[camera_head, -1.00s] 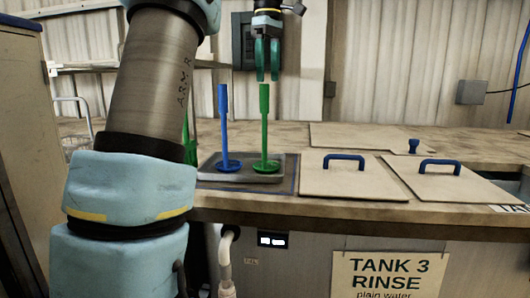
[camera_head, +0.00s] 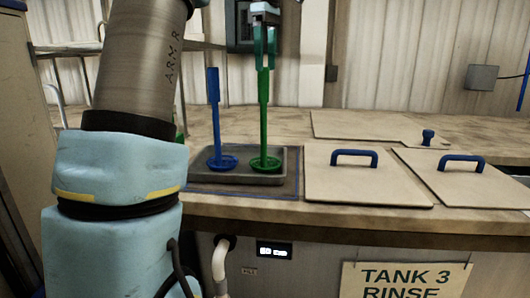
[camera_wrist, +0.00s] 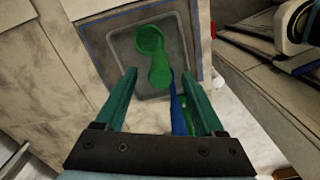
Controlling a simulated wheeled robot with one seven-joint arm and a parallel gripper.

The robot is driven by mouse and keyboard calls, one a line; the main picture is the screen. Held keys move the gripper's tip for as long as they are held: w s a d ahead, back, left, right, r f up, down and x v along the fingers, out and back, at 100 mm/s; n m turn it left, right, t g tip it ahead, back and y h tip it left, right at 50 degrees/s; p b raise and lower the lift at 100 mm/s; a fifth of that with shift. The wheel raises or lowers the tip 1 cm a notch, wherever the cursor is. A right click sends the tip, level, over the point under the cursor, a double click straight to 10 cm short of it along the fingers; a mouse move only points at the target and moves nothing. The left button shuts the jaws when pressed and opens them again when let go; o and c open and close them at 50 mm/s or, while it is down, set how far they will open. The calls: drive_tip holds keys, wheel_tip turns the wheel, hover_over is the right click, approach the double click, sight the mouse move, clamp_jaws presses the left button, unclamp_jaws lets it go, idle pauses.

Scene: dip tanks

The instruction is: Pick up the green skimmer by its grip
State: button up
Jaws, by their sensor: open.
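The green skimmer (camera_head: 263,120) stands upright on a grey tray (camera_head: 250,179), its grip at the top and its round disc on the tray. My gripper (camera_head: 265,55) is open just above the top of the grip, in line with it in the head view; I cannot tell whether the fingertips touch or straddle it. In the wrist view the green skimmer (camera_wrist: 158,66) shows between and beyond the fingers of my gripper (camera_wrist: 167,82).
Two flat lids with blue handles (camera_head: 354,157) (camera_head: 461,162) lie on the counter to the right. A small blue knob (camera_head: 428,137) stands behind them. A sign reading "TANK 3 RINSE" (camera_head: 405,279) hangs on the front. The counter behind the tray is mostly clear.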

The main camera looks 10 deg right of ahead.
sight(263, 82)
drive_tip(key=shift+w+a+f+p, duration=0.15)
drive_tip(key=shift+f+p, duration=0.25)
drive_tip(key=shift+f, duration=1.05)
drive_tip(key=shift+a+f+p, duration=0.15)
drive_tip(key=shift+f+p, duration=0.2)
drive_tip(key=shift+f, duration=1.05)
drive_tip(key=shift+c, duration=0.3)
clamp_jaws()
